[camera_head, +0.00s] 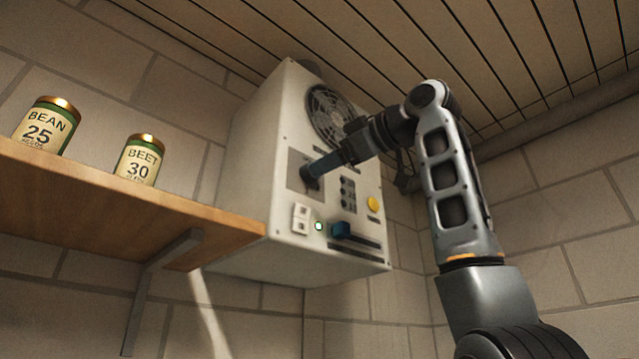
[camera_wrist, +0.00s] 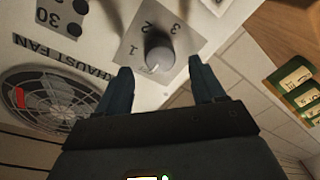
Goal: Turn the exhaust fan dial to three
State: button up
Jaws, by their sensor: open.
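The exhaust fan dial (camera_wrist: 158,48) is a round grey knob on a light grey plate (camera_wrist: 185,52) in the wrist view. The numbers 1, 2 and 3 show on the plate around it. A pale mark sits on the knob's lower edge in the picture, away from 3; I cannot tell which setting it marks. My gripper (camera_wrist: 160,73) is open, with one finger on each side near the dial; contact is not visible. In the head view my gripper (camera_head: 312,174) is at the dial plate (camera_head: 294,172) and mostly hides the dial.
The white control box (camera_head: 262,125) carries a round fan grille (camera_head: 331,112), a yellow button (camera_head: 373,204), a blue slider knob (camera_head: 342,230), a white switch (camera_head: 301,218) and a lit green lamp (camera_head: 319,225). A wooden shelf (camera_head: 120,200) at left holds bean (camera_head: 42,125) and beet (camera_head: 139,160) cans.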

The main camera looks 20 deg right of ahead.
aim_at(305, 174)
jog(key=x, duration=0.3)
jog(key=shift+w+p, duration=0.2)
jog(key=shift+p, duration=0.15)
jog(key=c, duration=1.1)
